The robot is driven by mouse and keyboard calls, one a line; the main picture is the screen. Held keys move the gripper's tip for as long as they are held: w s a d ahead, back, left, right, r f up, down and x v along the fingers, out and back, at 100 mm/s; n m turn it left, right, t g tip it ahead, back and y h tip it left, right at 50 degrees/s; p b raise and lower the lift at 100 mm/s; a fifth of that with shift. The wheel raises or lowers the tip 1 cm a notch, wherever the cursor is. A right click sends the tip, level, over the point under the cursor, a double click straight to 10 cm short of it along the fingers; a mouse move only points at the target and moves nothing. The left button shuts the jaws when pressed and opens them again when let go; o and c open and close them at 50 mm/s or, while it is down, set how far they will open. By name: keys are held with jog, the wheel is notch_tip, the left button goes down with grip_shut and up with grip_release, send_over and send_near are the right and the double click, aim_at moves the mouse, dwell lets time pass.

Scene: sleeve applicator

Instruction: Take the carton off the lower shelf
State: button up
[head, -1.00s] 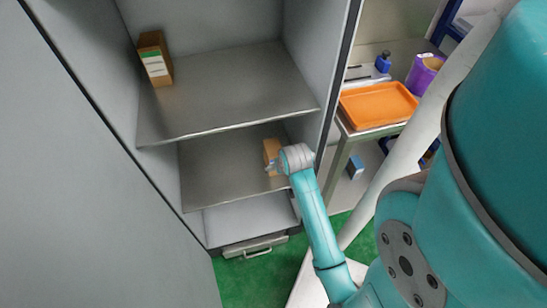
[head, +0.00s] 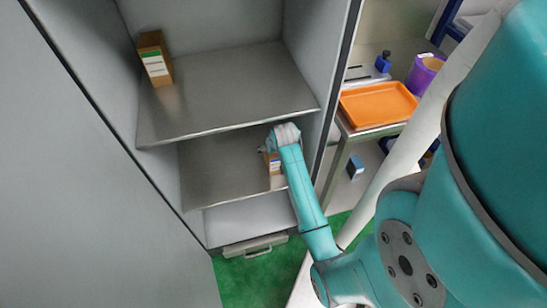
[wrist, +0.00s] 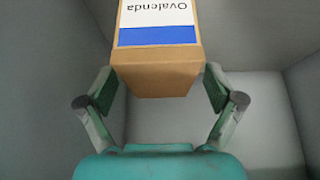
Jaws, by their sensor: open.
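The carton (head: 275,178) is brown and stands on the lower shelf (head: 218,174) at its right side. My arm hides part of it in the head view. In the wrist view the carton (wrist: 158,62) shows a white label with a blue band and the word "Ovalenda", upside down. My gripper (wrist: 160,88) is open, with one finger on each side of the carton's near end. I cannot tell whether either finger touches it. In the head view my gripper (head: 268,148) is small and partly hidden at the carton.
The upper shelf (head: 225,95) sits just above my wrist and holds another brown carton (head: 154,58) with a green band. The cabinet's right wall is close to my arm. An orange tray (head: 378,104) and a purple roll (head: 424,72) are on a bench outside.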

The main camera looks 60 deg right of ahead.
jog(key=shift+f, duration=0.1)
grip_shut()
dwell(0.3)
